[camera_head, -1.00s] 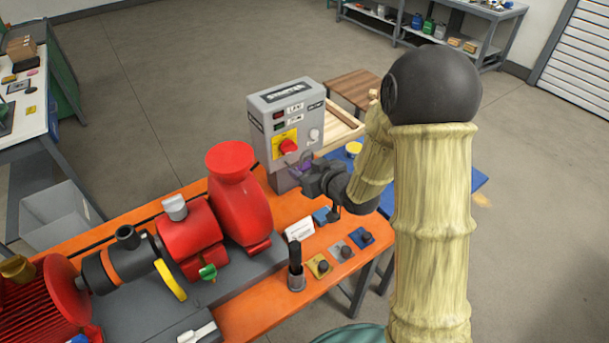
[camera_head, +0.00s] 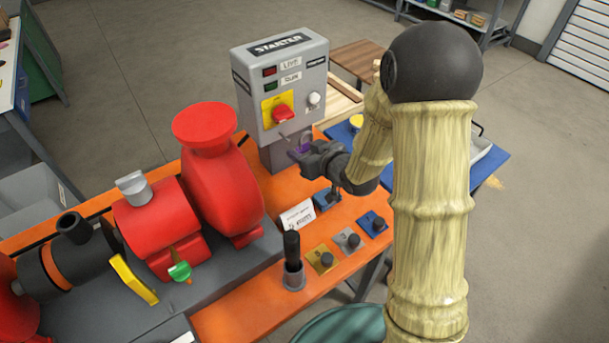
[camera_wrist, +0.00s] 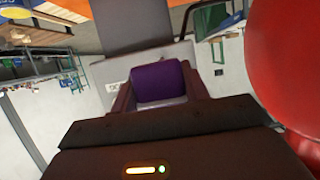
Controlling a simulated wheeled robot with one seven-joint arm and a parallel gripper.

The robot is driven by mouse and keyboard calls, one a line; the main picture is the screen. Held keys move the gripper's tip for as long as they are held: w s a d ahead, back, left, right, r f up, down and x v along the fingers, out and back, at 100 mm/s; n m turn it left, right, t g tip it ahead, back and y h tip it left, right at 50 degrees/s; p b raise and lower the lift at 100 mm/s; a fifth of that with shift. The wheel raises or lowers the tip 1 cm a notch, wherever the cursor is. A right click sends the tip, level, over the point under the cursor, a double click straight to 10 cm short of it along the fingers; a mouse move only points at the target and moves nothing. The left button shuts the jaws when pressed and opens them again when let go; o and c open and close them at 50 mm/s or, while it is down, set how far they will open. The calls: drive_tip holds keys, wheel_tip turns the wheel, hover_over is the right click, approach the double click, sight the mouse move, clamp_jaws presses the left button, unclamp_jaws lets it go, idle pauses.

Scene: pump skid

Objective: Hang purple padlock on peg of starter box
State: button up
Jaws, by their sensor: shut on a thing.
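The purple padlock (camera_wrist: 160,83) is between the fingers of my gripper (camera_wrist: 150,92) in the wrist view; its shackle is hard to make out there. In the head view the padlock (camera_head: 299,149) is a small purple patch at the tips of my gripper (camera_head: 303,152), just below the front of the starter box (camera_head: 280,75). The starter box is grey, with a red switch knob (camera_head: 283,113) on a yellow plate. A thin peg (camera_head: 284,136) seems to show under the knob, close above the padlock. I cannot tell whether padlock and peg touch.
The red pump (camera_head: 215,170) stands left of my gripper. A white card (camera_head: 298,215), a black-handled tool in a holder (camera_head: 292,262) and several small plates with black knobs (camera_head: 348,240) are on the orange bench (camera_head: 232,312) in front.

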drive_tip(key=b, duration=0.5)
approach(277, 147)
drive_tip(key=s+d, duration=0.3)
drive_tip(key=shift+s+a+f+p, duration=0.15)
drive_tip(key=shift+a+f+p, duration=0.05)
drive_tip(key=shift+f+p, duration=0.1)
drive_tip(key=shift+a, duration=0.1)
drive_tip(key=shift+w+a+f+p, duration=0.1)
drive_tip(key=shift+w+a+p, duration=0.2)
drive_tip(key=shift+w+a, duration=0.7)
drive_tip(key=shift+w+a+f+p, duration=0.2)
drive_tip(key=shift+w+a, duration=0.35)
drive_tip(key=shift+w, duration=0.85)
drive_tip(key=shift+w+a+f+p, duration=0.1)
drive_tip(key=shift+w+a+p, duration=0.25)
drive_tip(key=shift+w+a, duration=0.65)
drive_tip(key=shift+w+a+f+b, duration=0.15)
drive_tip(key=shift+w+f+b, duration=0.3)
drive_tip(key=shift+w+b, duration=0.25)
drive_tip(key=o, duration=1.1)
drive_tip(key=shift+o, duration=0.2)
